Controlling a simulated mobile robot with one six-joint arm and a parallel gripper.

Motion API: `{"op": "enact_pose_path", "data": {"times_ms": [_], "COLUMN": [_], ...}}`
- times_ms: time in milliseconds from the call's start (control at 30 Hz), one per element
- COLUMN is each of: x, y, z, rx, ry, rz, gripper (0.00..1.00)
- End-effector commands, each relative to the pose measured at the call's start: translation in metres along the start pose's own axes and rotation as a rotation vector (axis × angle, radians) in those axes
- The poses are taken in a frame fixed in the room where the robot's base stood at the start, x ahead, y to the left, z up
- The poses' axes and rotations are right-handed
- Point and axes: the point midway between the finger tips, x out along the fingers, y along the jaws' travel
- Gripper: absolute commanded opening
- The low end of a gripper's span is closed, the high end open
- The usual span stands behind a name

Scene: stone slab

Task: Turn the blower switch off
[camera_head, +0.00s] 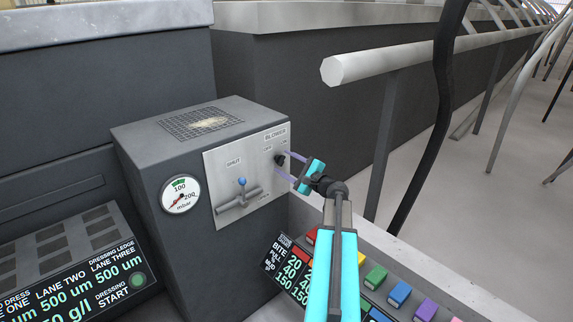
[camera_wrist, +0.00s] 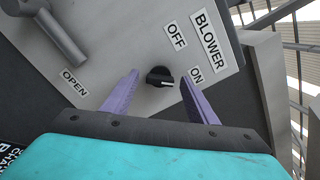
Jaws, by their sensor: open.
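The blower switch (camera_wrist: 159,75) is a small black rotary knob on a light grey panel (camera_wrist: 110,40). Its white mark points toward the ON label (camera_wrist: 196,75); the OFF label (camera_wrist: 176,36) is above it in the wrist view. In the head view the knob (camera_head: 279,159) sits at the panel's upper right under the BLOWER label (camera_head: 275,135). My gripper (camera_head: 282,163) is open, with its purple fingers pointing at the panel. In the wrist view one finger is on each side of the knob, and gaps show between them and it. Whether the tips reach the knob's depth is unclear.
A lever valve (camera_head: 238,200) with a blue knob, marked SHUT and OPEN, is on the same panel. Coloured buttons (camera_head: 375,277) lie below my arm. A pale rail (camera_head: 390,61) runs behind to the right.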

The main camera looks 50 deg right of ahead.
Motion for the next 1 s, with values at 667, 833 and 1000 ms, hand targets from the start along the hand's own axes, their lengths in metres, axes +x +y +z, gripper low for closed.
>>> {"op": "enact_pose_path", "data": {"times_ms": [667, 833, 1000], "x": [-0.0005, -0.0007, -0.0007], "y": [0.0006, 0.0015, 0.0024], "z": [-0.0007, -0.0014, -0.0022], "rx": [-0.007, -0.033, -0.082], "ry": [0.0, 0.0, 0.0], "rz": [0.0, 0.0, -0.001], "gripper": [0.12, 0.12, 0.12]}}
